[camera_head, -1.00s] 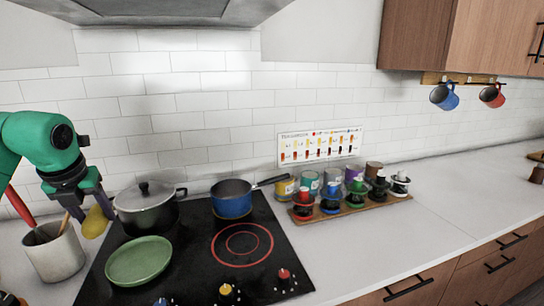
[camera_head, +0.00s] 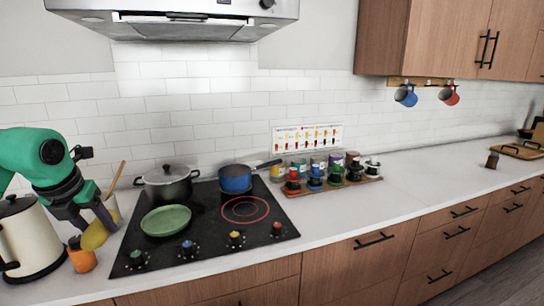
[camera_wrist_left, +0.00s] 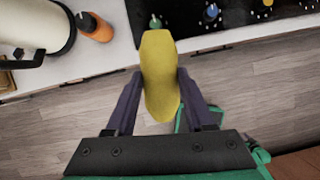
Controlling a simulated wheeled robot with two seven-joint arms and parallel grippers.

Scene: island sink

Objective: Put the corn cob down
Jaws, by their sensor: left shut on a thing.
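The yellow corn cob (camera_head: 95,236) is in my left gripper (camera_head: 92,220), held at the left side of the counter, left of the stove. In the left wrist view the corn cob (camera_wrist_left: 159,75) lies between the two purple fingers of the left gripper (camera_wrist_left: 155,100), which are shut on it. There its far end overlaps the counter edge and the rest shows over the wooden floor. In the head view the fingers hide part of the cob. My right gripper is in neither view.
A cream kettle (camera_head: 28,235) and an orange bottle (camera_head: 82,259) stand left of the cob. A utensil crock (camera_head: 112,208) is close behind it. The black cooktop (camera_head: 205,236) holds a green plate (camera_head: 166,219), a pot (camera_head: 165,184) and a blue pan (camera_head: 235,182).

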